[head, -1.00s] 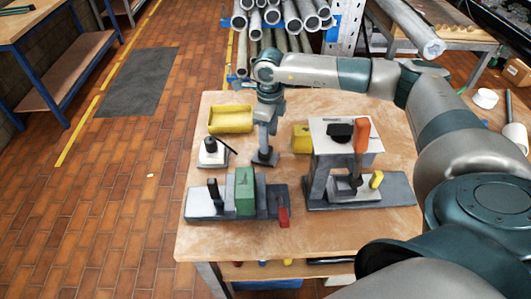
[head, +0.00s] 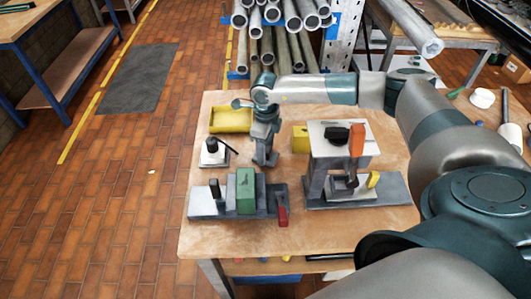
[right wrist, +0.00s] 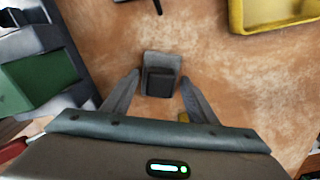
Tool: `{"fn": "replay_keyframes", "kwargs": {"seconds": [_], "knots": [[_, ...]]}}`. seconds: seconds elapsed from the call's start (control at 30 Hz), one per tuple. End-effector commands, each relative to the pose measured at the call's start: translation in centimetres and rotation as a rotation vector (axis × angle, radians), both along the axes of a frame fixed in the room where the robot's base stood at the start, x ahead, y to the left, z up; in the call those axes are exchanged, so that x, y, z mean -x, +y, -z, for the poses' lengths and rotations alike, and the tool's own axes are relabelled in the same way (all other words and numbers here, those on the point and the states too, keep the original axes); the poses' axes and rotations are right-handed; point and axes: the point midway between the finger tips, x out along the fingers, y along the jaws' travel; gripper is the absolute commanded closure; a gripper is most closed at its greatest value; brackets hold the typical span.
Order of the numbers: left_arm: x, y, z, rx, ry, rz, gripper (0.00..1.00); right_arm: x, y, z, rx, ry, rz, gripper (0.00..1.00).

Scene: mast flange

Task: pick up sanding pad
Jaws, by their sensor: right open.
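The sanding pad (right wrist: 160,62) is a small dark grey block with a raised darker part, lying on the wooden bench top. In the right wrist view it sits between and just beyond the two fingertips of my right gripper (right wrist: 160,77). The fingers are spread, with a gap on each side of the pad. In the head view my right gripper (head: 265,154) points down at the bench, between the black-knobbed device and the white-topped stand. The pad is mostly hidden behind the gripper there. My left gripper is out of view.
A yellow tray (head: 231,119) stands behind left, above a device with a black knob (head: 212,146). A grey fixture with a green block (head: 246,190) is in front. A white-topped stand (head: 340,128) with an orange-handled part is to the right. The bench's front strip is clear.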

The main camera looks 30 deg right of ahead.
Motion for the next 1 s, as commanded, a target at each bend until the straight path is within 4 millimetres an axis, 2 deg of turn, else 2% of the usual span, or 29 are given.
{"fn": "replay_keyframes", "kwargs": {"seconds": [0.33, 0.5, 0.6, 0.87, 1.0], "knots": [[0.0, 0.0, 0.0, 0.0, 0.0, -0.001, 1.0, 0.0, 0.0, 0.0, 0.0, 0.0, 0.0, 0.47], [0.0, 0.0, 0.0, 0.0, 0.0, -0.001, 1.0, 0.0, 0.0, 0.0, 0.0, 0.0, 0.0, 0.88], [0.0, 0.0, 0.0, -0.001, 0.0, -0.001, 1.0, 0.0, 0.0, 0.0, 0.0, 0.0, 0.0, 0.95], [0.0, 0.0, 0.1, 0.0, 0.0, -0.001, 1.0, 0.0, 0.0, -0.2, -0.001, -0.001, 0.001, 0.95], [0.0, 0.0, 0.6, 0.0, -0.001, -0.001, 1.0, -0.1, -0.1, -1.0, 0.0, -0.001, 0.001, 0.95]]}}
